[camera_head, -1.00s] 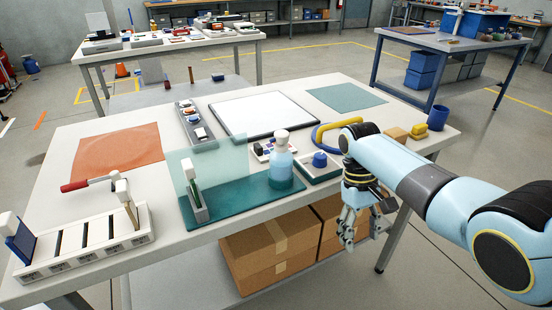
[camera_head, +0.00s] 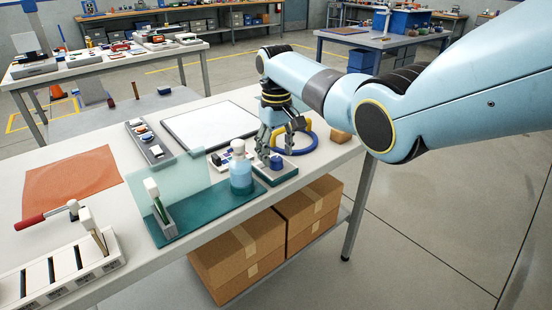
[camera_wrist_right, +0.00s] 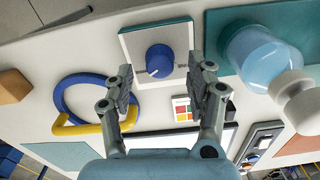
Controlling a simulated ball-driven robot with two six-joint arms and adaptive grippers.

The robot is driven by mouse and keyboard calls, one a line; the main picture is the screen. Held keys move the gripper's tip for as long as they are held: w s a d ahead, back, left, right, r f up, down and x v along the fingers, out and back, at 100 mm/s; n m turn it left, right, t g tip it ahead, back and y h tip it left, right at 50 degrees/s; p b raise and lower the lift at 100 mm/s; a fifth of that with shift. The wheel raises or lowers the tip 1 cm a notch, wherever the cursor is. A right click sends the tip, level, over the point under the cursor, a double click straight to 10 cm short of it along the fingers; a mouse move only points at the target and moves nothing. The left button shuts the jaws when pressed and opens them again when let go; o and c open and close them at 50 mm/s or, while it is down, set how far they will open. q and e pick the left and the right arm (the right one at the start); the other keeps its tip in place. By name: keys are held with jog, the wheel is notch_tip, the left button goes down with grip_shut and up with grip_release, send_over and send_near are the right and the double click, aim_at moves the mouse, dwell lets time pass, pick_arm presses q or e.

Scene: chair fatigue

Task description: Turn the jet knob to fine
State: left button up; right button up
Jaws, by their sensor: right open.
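The jet knob is a round blue knob (camera_head: 277,162) on a pale square plate with a dark edge (camera_head: 284,177), near the table's front edge. In the right wrist view the blue knob (camera_wrist_right: 158,58) carries a small white mark toward its lower left; the lettering beside it is too small to read. My right gripper (camera_head: 268,149) hangs fingers down just above and behind the knob. In the wrist view its fingers (camera_wrist_right: 160,78) are spread and empty, with the knob showing beyond and between the tips. My left gripper is out of view.
A light-blue bottle with a white cap (camera_head: 241,176) stands close to the left of the knob plate on a teal mat (camera_head: 205,213). A blue-and-yellow ring (camera_head: 306,147) lies just right of the gripper. A framed white board (camera_head: 208,125) lies behind.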

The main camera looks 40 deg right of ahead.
jog(key=shift+f, duration=1.1)
jog(key=shift+c, duration=0.2)
jog(key=c, duration=1.1)
